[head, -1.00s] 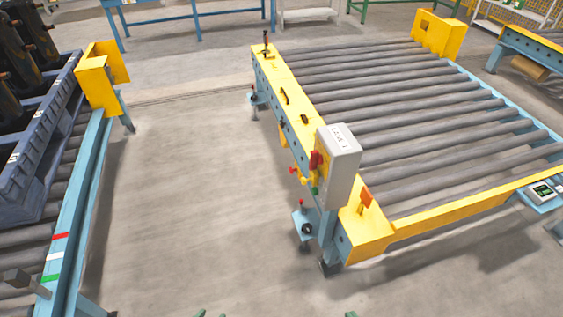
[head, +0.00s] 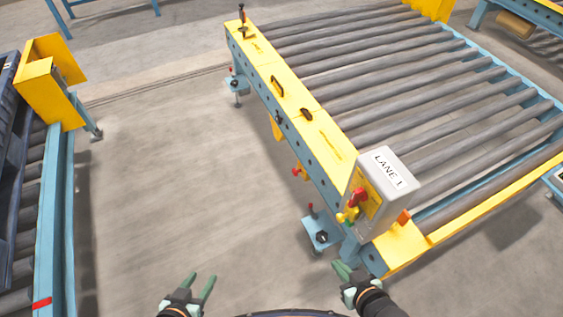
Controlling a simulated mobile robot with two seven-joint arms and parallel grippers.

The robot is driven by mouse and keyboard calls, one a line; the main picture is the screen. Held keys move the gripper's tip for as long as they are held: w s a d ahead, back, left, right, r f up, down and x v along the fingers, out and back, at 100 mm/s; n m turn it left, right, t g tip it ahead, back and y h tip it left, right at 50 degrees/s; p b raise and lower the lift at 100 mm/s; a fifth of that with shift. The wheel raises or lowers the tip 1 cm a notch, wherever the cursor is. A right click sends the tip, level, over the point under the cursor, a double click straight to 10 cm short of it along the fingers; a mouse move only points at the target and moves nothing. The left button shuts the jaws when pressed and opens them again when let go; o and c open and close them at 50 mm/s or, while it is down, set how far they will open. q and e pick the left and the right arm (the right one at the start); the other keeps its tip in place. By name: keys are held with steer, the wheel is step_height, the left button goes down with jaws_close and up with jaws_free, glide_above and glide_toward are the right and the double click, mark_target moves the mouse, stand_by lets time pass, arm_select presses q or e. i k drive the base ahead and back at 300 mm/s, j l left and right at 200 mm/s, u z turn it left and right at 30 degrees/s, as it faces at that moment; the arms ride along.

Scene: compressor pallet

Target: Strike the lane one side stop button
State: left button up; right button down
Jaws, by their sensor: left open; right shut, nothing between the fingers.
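The grey control box (head: 394,182) labelled LANE 1 stands at the near corner of the roller conveyor. My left gripper (head: 202,280) is open and empty at the bottom, over the floor. My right gripper (head: 341,267) is shut and empty, below the box and apart from both it and the button.
The conveyor (head: 330,140) has a yellow top rail and grey rollers. A blue foot bracket (head: 320,232) with a red-topped post juts out near the box. Another conveyor (head: 55,215) with a yellow end post stands at the left. Bare floor (head: 185,170) lies between them.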

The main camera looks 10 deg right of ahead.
mark_target(294, 171)
steer(key=i+j+z, duration=0.1)
steer(key=i+j, duration=1.05)
steer(key=i, duration=0.15)
